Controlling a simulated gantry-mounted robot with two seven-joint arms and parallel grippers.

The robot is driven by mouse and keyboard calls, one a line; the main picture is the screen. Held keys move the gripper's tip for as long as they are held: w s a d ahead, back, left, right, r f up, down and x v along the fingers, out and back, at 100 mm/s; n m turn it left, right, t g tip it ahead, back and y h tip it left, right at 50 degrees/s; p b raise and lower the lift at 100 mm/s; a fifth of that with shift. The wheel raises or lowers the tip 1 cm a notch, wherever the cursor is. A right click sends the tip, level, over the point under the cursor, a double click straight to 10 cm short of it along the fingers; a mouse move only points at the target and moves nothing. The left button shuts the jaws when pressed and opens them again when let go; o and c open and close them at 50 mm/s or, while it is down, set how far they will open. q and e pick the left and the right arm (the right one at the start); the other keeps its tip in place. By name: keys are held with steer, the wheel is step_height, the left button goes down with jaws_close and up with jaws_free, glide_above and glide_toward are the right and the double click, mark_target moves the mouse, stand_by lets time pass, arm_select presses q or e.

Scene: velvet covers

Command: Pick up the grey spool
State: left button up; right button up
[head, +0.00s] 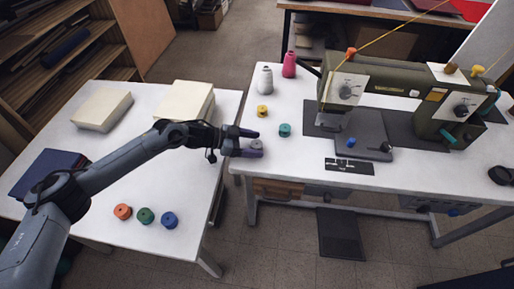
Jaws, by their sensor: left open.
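The grey spool (257,144) is a small cylinder near the left edge of the white sewing table. My left gripper (253,143) reaches in from the left and is open. Its two purple-tipped fingers point right, one on the far side and one on the near side of the spool. The spool sits at the fingertips, its lower part hidden by the near finger. I cannot tell whether either finger touches it. My right gripper is not in view.
A yellow spool (262,111) and a teal spool (284,130) stand just beyond the grey one. A white cone (265,80), a pink cone (289,65) and a green sewing machine (385,88) stand farther back. Orange, green and blue spools (168,219) stand on the left table.

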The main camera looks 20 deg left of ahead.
arm_select(q)
steer(key=c, duration=1.1)
